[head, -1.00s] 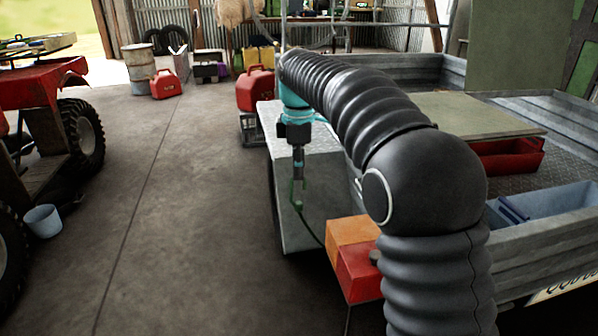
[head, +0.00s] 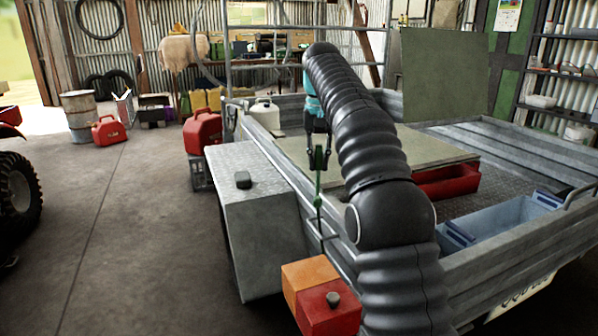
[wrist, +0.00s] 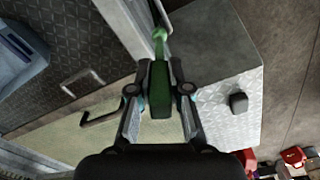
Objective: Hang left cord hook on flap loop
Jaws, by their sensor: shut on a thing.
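My gripper (head: 319,150) is shut on the green cord hook (head: 318,160), above the near left side of the trailer. In the wrist view, my gripper (wrist: 160,95) has a finger on each side of the hook's green body (wrist: 160,88). A green cord (head: 318,205) hangs from it down toward the trailer's side. A flat grey-green panel (head: 420,150) lies across the trailer bed. In the wrist view, a dark bent bar (wrist: 98,118) and a paler one (wrist: 83,80) show at this panel. I cannot tell whether either is the flap loop.
The trailer's metal side box (head: 265,210) has a dark knob (head: 243,180) on top. An orange and red box (head: 325,295) sits at the near corner. A red tray (head: 448,182) and blue bin (head: 495,225) are in the bed. Concrete floor (head: 130,230) is clear at left.

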